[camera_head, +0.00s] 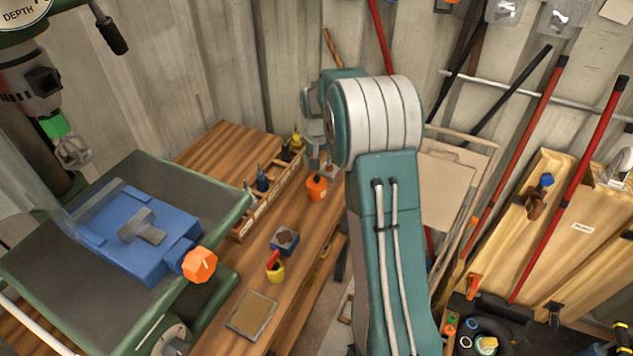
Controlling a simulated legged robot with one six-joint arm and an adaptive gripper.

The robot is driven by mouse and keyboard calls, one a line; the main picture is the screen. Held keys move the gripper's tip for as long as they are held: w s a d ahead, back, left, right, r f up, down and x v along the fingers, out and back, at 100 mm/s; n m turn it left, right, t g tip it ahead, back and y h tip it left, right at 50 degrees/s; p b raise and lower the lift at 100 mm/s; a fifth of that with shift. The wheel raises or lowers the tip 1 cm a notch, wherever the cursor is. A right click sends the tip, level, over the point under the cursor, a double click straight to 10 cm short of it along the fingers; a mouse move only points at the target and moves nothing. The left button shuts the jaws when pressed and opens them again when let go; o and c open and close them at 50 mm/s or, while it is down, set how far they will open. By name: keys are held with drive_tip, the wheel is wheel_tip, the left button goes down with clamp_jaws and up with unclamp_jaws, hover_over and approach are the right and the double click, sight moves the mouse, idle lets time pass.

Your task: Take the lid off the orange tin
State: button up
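The orange tin (316,190) stands upright on the wooden bench, near its far end and just left of my arm. My gripper (320,163) points down over the top of the tin, with its fingertips at or just above the rim. The fingers and the tin's top are small and partly overlap, so I cannot make out the lid clearly. I cannot tell whether the fingers touch it or are closed on it.
A wooden rack (268,197) with small bottles stands left of the tin. A small dark box (285,240), a yellow pot (275,271) and a flat tan pad (251,314) lie nearer on the bench. A drill press with a blue vise (135,235) fills the left.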

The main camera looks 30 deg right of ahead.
sight(317, 177)
drive_tip(key=f, duration=0.2)
drive_tip(key=w+f, duration=0.1)
drive_tip(key=f, duration=0.4)
drive_tip(key=shift+w+d+f, duration=0.25)
drive_tip(key=shift+f, duration=0.05)
drive_tip(key=c, duration=0.9)
